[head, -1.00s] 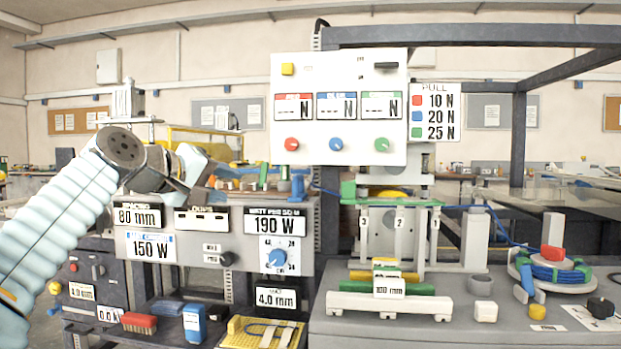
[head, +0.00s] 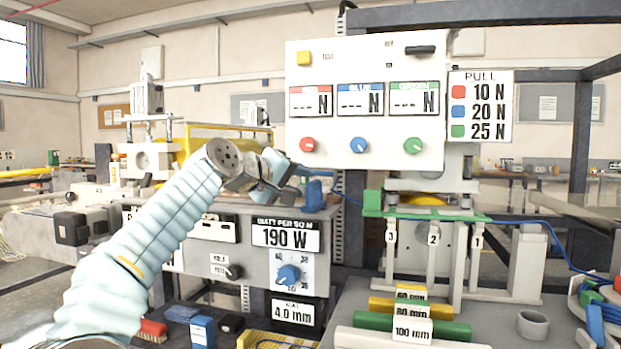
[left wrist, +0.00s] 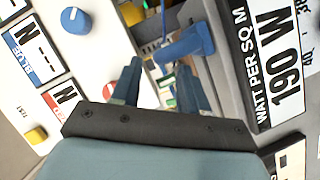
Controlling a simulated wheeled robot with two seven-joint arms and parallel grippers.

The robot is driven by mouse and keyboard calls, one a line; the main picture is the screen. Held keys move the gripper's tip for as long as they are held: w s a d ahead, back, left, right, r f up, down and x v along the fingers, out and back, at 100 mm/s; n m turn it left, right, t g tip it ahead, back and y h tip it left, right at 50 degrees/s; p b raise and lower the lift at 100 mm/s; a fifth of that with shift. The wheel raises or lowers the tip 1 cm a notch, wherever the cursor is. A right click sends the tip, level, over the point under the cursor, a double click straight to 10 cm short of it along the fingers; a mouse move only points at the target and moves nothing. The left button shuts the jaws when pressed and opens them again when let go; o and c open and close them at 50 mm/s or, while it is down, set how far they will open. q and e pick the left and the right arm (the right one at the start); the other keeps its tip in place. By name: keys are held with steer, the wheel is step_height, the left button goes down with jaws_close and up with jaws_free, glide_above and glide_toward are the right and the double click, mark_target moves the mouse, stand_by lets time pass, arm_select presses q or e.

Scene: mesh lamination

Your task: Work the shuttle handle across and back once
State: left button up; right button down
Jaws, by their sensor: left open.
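A blue upright handle (head: 314,196), which looks like the shuttle handle, stands behind the heater panel, just right of my left gripper (head: 288,178). In the left wrist view the blue handle (left wrist: 186,42) lies just beyond the fingertips, toward the upper right. My left gripper (left wrist: 160,78) is open, with its two dark blue fingers apart and nothing between them. It appears apart from the handle. The handle's lower part and its mounting are hidden in the head view. My right gripper is not in view.
A white control panel (head: 365,130) with three knobs hangs right of the gripper. The heater panel (head: 262,262) with its blue dial is below. A press with numbered posts (head: 433,238) and several coloured bars stand at right. A red brush (head: 152,330) lies low at left.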

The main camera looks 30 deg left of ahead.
mark_target(310, 184)
arm_select(q)
steer(key=shift+p+x, duration=0.45)
steer(key=shift+x, duration=1.65)
jaws_close()
